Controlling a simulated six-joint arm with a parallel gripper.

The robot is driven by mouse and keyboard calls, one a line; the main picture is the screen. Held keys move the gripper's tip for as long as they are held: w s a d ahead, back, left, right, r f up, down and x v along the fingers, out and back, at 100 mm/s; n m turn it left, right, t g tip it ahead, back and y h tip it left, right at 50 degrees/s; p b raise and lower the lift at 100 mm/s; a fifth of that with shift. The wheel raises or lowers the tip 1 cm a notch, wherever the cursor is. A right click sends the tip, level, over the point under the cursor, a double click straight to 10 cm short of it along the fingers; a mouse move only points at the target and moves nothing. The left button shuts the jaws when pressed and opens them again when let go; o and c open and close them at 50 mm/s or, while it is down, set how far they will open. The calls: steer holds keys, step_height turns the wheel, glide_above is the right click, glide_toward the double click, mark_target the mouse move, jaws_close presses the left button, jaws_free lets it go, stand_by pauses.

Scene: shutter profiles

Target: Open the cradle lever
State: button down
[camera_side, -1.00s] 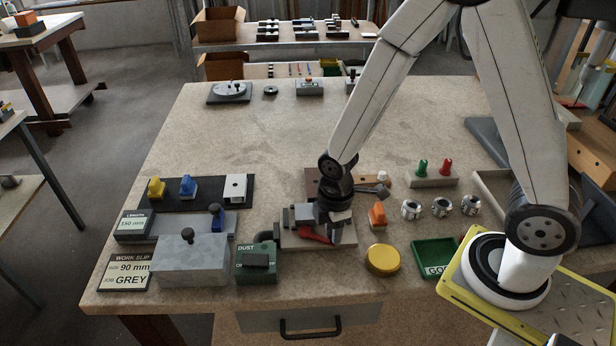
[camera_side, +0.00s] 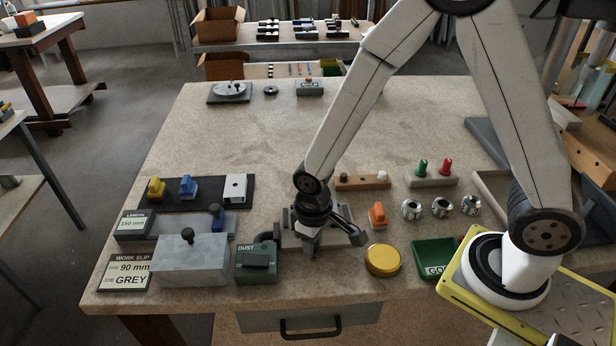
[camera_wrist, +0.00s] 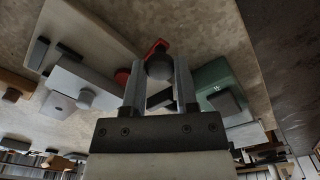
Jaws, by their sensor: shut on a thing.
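The cradle (camera_side: 352,238) is a light base plate with grey blocks on the near middle of the bench. My gripper (camera_side: 308,250) is low over its left front part, beside the green dust box. In the wrist view my gripper (camera_wrist: 159,75) has its two fingers on either side of a dark round knob (camera_wrist: 159,67). A piece of the red cradle lever (camera_wrist: 154,48) shows just beyond this knob, and my gripper is shut on the lever's knob end. In the side view my gripper hides the lever.
The green dust box (camera_side: 257,262) stands close left of my gripper. A grey metal block (camera_side: 190,262) is farther left. A yellow round button (camera_side: 383,260) and an orange piece (camera_side: 377,215) stand to the right. The bench behind is largely clear.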

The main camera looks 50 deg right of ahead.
steer(key=shift+w+a+m, duration=0.45)
steer(key=shift+a+m, duration=0.1)
steer(key=shift+m, duration=0.55)
steer(key=shift+c, duration=1.9)
jaws_free()
steer(key=shift+r, duration=0.1)
step_height(320, 180, up, 8)
steer(key=shift+f, duration=0.2)
